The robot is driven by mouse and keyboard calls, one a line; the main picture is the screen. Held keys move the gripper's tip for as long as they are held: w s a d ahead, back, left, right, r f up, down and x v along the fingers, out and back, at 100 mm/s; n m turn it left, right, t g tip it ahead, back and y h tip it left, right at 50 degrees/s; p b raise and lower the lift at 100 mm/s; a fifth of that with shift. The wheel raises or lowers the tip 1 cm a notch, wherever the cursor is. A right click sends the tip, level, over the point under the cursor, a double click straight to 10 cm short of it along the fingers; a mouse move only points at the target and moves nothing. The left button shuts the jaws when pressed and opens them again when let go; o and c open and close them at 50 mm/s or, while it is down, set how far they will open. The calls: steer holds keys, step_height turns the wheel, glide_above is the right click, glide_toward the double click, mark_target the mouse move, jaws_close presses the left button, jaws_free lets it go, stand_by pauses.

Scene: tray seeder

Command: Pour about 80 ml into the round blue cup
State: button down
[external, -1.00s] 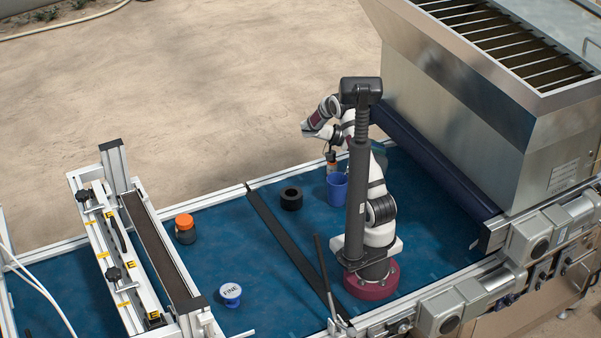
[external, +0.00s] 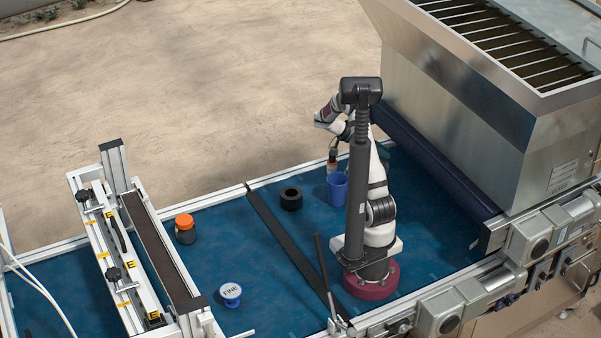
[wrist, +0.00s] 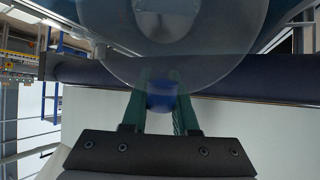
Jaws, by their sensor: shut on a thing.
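The round blue cup (external: 337,190) stands upright on the blue belt, just left of my arm's column in the external view. My gripper (wrist: 160,90) has green fingers in the wrist view, shut on a clear vessel (wrist: 115,55) with a wide round outline. A small blue part shows between the fingers; I cannot tell whether it belongs to the vessel or is seen through it. I cannot make out any contents or any flow into the cup.
A black ring (external: 291,198), an orange-lidded dark jar (external: 185,228) and a small cup marked FINE (external: 230,295) are on the belt (external: 260,260). A steel hopper (external: 480,120) stands at right; a dark bar crosses the belt.

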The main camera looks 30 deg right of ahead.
steer(key=shift+s+d+y, duration=0.15)
steer(key=shift+d+y, duration=0.15)
steer(key=shift+y, duration=0.1)
steer(key=shift+s+d+f+t+y, duration=0.15)
steer(key=shift+d+t+y, duration=0.1)
steer(key=shift+t+y, duration=0.4)
steer(key=shift+d, duration=0.1)
stand_by(0.7)
steer(key=shift+s+d+y+b, duration=0.1)
steer(key=shift+d+y+b, duration=0.1)
steer(key=shift+y+b, duration=0.15)
steer(key=s+d+f+t+y, duration=0.2)
steer(key=d+f+t+y, duration=0.1)
steer(key=d+f+y, duration=0.15)
step_height(320, 180, up, 10)
steer(key=d+y, duration=0.1)
steer(key=y, duration=0.2)
steer(key=shift+s+t+b, duration=0.35)
steer(key=shift+b, duration=0.1)
